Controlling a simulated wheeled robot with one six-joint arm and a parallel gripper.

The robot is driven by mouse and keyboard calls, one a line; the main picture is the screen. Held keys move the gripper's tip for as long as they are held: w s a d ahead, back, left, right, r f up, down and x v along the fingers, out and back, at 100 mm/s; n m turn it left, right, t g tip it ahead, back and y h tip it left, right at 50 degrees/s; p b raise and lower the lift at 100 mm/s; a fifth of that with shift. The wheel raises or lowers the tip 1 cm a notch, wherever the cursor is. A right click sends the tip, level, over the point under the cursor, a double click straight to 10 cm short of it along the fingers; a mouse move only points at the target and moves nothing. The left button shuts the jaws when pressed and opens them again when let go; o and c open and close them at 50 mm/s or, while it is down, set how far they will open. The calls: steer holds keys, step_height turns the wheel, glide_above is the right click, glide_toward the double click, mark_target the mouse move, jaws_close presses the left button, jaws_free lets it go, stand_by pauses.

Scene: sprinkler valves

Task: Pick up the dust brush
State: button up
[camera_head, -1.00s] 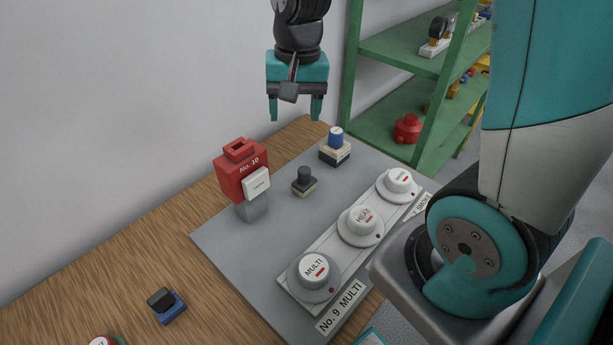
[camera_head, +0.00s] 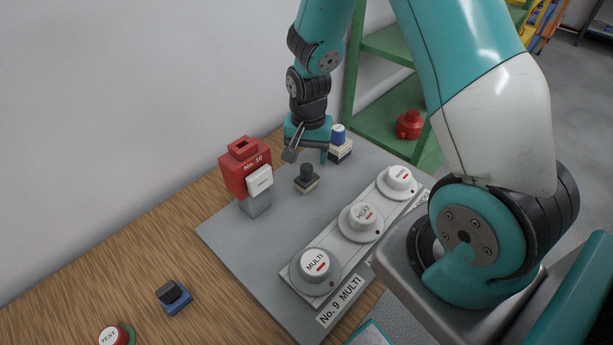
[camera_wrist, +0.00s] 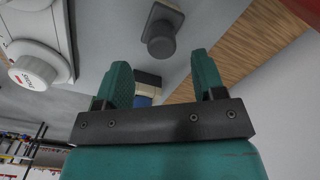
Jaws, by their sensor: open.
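Two small knobbed, brush-like blocks stand on the grey board; I cannot tell for sure which is the dust brush. One has a black knob (camera_head: 306,176) over a dark and cream base. The other has a blue knob (camera_head: 338,135) over a cream and black base. My gripper (camera_head: 307,153) is open and empty, pointing down above the board, behind the black-knobbed block and left of the blue-knobbed one. In the wrist view the black-knobbed block (camera_wrist: 160,38) is beyond my fingertips (camera_wrist: 162,62). The blue-and-cream block (camera_wrist: 147,88) shows between the fingers, partly hidden.
A red No. 10 box (camera_head: 246,170) stands left of my gripper. A white strip with three round detectors (camera_head: 361,221) lies to the right. A blue block with a black knob (camera_head: 173,297) and a TEST button (camera_head: 114,335) are on the wood. A green shelf (camera_head: 385,120) stands behind.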

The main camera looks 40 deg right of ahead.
mark_target(306, 166)
steer(key=shift+s+a+f+p, duration=0.15)
steer(key=shift+f+p, duration=0.15)
steer(key=shift+f, duration=0.8)
steer(key=shift+w+a+f+p, duration=0.1)
steer(key=shift+f+p, duration=0.15)
steer(key=shift+f, duration=0.85)
steer(key=c, duration=1.1)
steer(key=shift+r, duration=0.1)
step_height(306, 166, up, 20)
steer(key=shift+f+b, duration=0.1)
steer(key=shift+b, duration=0.95)
